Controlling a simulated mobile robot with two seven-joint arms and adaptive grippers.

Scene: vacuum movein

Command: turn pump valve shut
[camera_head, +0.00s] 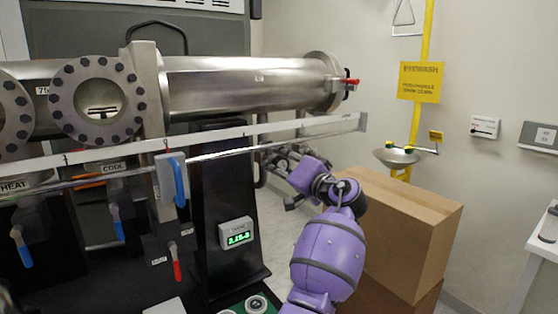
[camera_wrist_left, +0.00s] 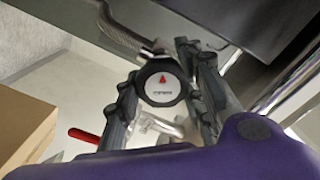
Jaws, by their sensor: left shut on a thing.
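My left gripper (camera_head: 278,160) reaches in under the horizontal rail, right of the dark column. In the left wrist view, its two dark fingers (camera_wrist_left: 165,95) are closed on both sides of the round valve knob (camera_wrist_left: 163,90). The knob has a black rim and a white face with a red arrow and small lettering that I cannot read surely. A metal pipe fitting shows just behind it. In the head view the knob is hidden among the gripper's fingers. My right gripper is not in view.
A steel chamber (camera_head: 240,83) with round flanges is above the rail (camera_head: 215,155). A small display (camera_head: 236,233) is on the column. Cardboard boxes (camera_head: 410,225) stand close to the right of my arm. Blue handles (camera_head: 22,250) and a red handle (camera_head: 177,268) hang at left.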

